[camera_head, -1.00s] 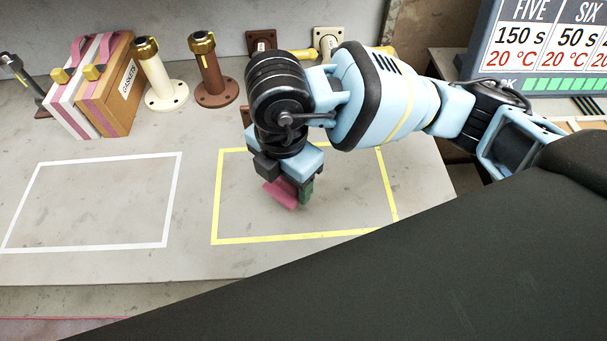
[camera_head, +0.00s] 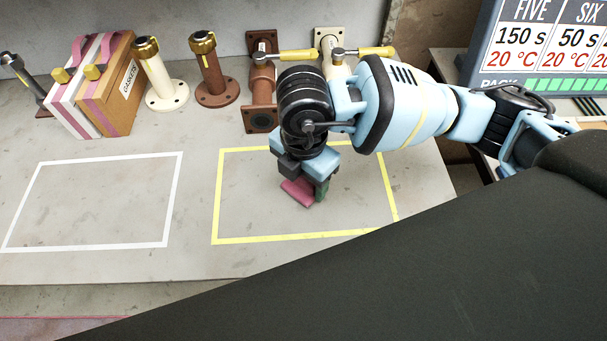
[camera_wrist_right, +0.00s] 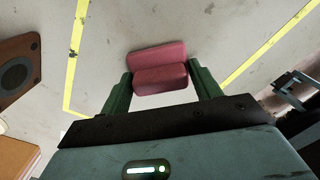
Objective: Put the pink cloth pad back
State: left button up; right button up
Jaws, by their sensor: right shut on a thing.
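The pink cloth pad (camera_head: 299,192) is held between the green fingers of my right gripper (camera_head: 311,192), inside the yellow taped rectangle (camera_head: 217,197) on the bench. In the right wrist view the pad (camera_wrist_right: 159,68) shows as a folded, dull pink block between the two green fingers of the right gripper (camera_wrist_right: 160,84). The gripper is shut on it. I cannot tell whether the pad touches the bench or hangs just above it. My left gripper is not in view.
A white taped rectangle (camera_head: 170,200) lies empty on the left. Along the back stand a white case (camera_head: 62,103), an orange case (camera_head: 112,97), a cream flanged pipe (camera_head: 158,75), a brown flanged pipe (camera_head: 212,72) and valve pipes (camera_head: 262,85). A sign (camera_head: 540,45) stands at back right.

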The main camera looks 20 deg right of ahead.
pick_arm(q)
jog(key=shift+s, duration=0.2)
pick_arm(e)
jog(key=shift+f, duration=0.15)
jog(key=o, duration=1)
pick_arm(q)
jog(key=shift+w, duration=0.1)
pick_arm(e)
jog(key=shift+r, duration=0.4)
notch_tip(320, 180, up, 10)
jog(key=shift+r+p, duration=0.1)
jog(key=shift+p, duration=0.45)
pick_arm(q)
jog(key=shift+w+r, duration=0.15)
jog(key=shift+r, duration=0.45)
pick_arm(e)
jog(key=shift+r, duration=0.7)
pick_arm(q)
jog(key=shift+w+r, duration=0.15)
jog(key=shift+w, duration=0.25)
